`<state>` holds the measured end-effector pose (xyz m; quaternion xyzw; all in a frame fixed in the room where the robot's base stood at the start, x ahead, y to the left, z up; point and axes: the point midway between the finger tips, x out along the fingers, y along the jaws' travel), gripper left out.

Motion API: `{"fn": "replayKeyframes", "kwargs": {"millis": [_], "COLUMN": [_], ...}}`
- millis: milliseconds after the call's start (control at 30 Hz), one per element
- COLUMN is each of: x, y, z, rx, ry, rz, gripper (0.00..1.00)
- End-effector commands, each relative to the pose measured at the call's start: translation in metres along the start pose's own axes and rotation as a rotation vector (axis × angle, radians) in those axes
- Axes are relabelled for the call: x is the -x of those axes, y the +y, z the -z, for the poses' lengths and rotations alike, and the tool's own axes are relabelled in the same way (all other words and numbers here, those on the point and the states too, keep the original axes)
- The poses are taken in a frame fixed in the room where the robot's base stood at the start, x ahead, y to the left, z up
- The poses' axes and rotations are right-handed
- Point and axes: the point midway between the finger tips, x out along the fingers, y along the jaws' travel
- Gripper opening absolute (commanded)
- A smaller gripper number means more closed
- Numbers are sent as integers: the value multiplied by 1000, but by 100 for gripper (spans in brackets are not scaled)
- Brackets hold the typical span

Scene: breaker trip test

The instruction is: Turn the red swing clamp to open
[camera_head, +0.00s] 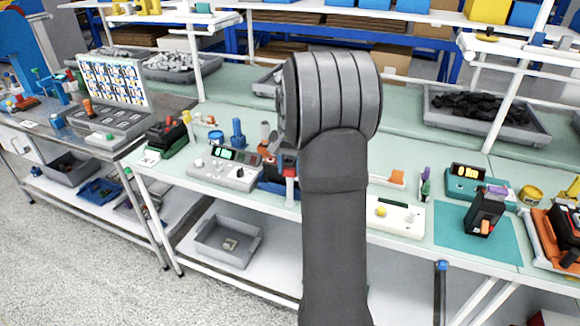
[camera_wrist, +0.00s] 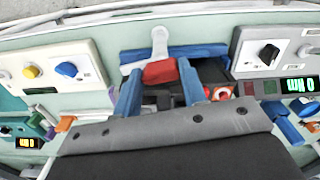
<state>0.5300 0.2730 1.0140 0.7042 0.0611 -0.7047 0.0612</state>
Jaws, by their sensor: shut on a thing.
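The red swing clamp (camera_wrist: 160,72) shows in the wrist view between my blue fingertips. My gripper (camera_wrist: 160,85) is shut on it. A pale handle-shaped piece (camera_wrist: 159,42) sticks out beyond the red part, over a blue fixture (camera_wrist: 200,51). Dark parts and a red-and-white round piece sit in the fixture beside my right finger. In the head view the red clamp (camera_head: 290,172) shows just left of my arm, at the blue fixture (camera_head: 270,187). My arm hides my gripper there.
A grey box with a black dial and green display (camera_head: 225,168) stands left of the fixture. A white box with a yellow button (camera_head: 394,216) stands to the right. A teal mat (camera_head: 450,240) carries a black breaker-like device (camera_head: 484,214). Shelf posts rise behind.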

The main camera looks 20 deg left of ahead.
Motion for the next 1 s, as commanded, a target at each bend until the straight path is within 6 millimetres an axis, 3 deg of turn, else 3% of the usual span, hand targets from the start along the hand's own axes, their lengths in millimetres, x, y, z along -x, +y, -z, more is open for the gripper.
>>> {"fn": "replayKeyframes", "kwargs": {"millis": [333,900,933,1000], "x": [1,2,2,1], "y": [0,0,0,0], "z": [1,1,1,1], "rx": [-156,-190,-190,-190], "ry": [4,4,4,4], "rz": [1,2,2,1], "gripper": [15,15,40,54]}}
